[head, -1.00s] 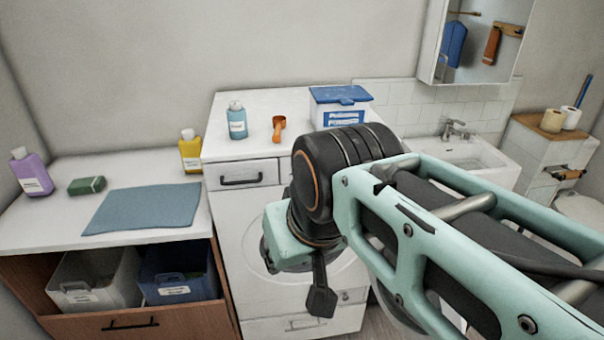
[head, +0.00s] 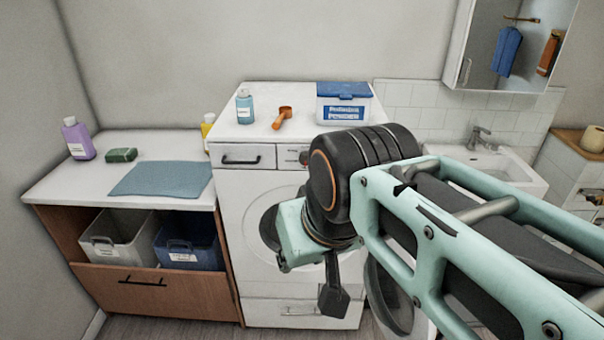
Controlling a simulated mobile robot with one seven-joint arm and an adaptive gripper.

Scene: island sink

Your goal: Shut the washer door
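The white washer (head: 236,205) stands in the middle of the head view, with a drawer handle at its top left and a lower panel. Its round opening (head: 268,228) shows dark at the left edge of my arm, which hides most of it. The washer door (head: 388,298), a round dark glass with a pale rim, stands swung open to the right, partly behind my arm. My gripper (head: 333,298) hangs in front of the washer, left of the door and apart from it in the picture. One dark finger shows; its opening is hidden.
A blue-lidded powder box (head: 343,104), an orange scoop (head: 282,117) and a blue bottle (head: 244,107) stand on the washer top. A counter (head: 60,185) with an open drawer of bins (head: 118,255) is at left. A sink (head: 500,170) is at right. Floor shows at lower left.

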